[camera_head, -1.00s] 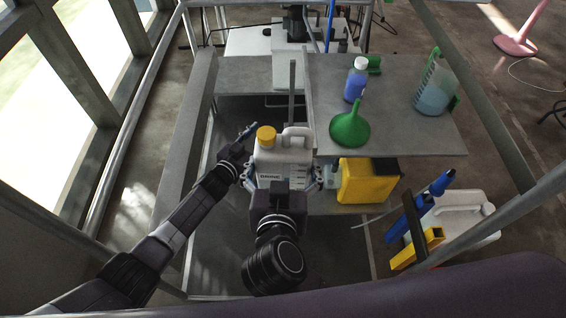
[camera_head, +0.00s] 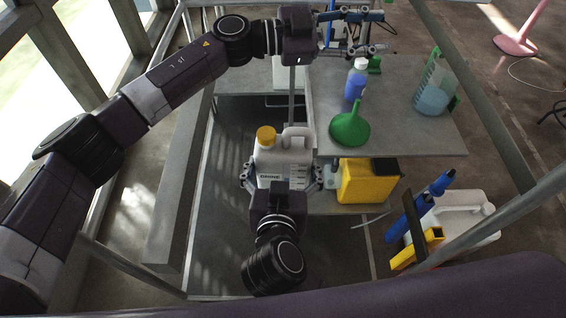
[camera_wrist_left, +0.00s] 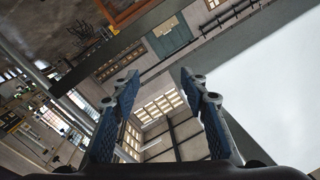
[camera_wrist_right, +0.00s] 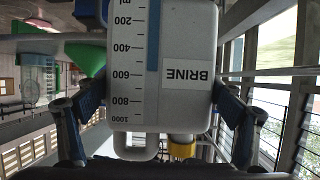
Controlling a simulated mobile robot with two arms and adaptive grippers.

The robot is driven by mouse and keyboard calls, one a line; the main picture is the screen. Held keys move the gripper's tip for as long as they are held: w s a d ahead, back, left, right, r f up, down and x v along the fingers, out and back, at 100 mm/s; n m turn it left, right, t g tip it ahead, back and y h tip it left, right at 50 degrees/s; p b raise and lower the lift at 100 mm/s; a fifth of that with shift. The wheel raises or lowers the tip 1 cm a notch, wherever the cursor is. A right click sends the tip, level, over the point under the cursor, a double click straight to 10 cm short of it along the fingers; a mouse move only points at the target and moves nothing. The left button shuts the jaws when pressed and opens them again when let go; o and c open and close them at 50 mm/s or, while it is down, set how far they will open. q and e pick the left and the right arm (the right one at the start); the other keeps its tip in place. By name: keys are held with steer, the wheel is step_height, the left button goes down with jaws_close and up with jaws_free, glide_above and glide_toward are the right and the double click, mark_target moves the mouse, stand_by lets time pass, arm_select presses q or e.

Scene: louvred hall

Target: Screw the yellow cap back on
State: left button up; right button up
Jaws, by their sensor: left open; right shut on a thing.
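A white jug labelled BRINE (camera_head: 285,160) stands upright in my right gripper (camera_head: 283,174), whose fingers clasp its two sides. The jug fills much of the right wrist view (camera_wrist_right: 172,60), upside down there. The yellow cap (camera_head: 265,134) sits on the jug's neck at the left of its handle; it shows partly in the right wrist view (camera_wrist_right: 182,147). I cannot tell how tightly it sits. My left gripper (camera_head: 374,32) is open and empty, raised well away from the cap, above the far part of the bench. Its spread fingers frame only background in the left wrist view (camera_wrist_left: 155,85).
On the grey shelf (camera_head: 440,135) stand a green funnel (camera_head: 350,128), a blue-filled bottle (camera_head: 356,80) and a beaker with blue liquid (camera_head: 434,88). A yellow container (camera_head: 368,182) is below. A white canister (camera_head: 455,218) stands at right. Metal posts and rails frame the area.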

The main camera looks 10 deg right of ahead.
arm_select(q)
steer(key=s+d+r+m+g+y, duration=0.1)
steer(key=s+m+g+y, duration=0.25)
steer(key=s, duration=0.35)
steer(key=t+y, duration=0.4)
steer(key=y, duration=1.1)
glide_above(266, 133)
steer(key=shift+m+g+h, duration=0.25)
steer(key=shift+m, duration=0.2)
step_height(266, 133, down, 5)
steer(key=shift+a+r, duration=0.1)
steer(key=shift+f, duration=4.05)
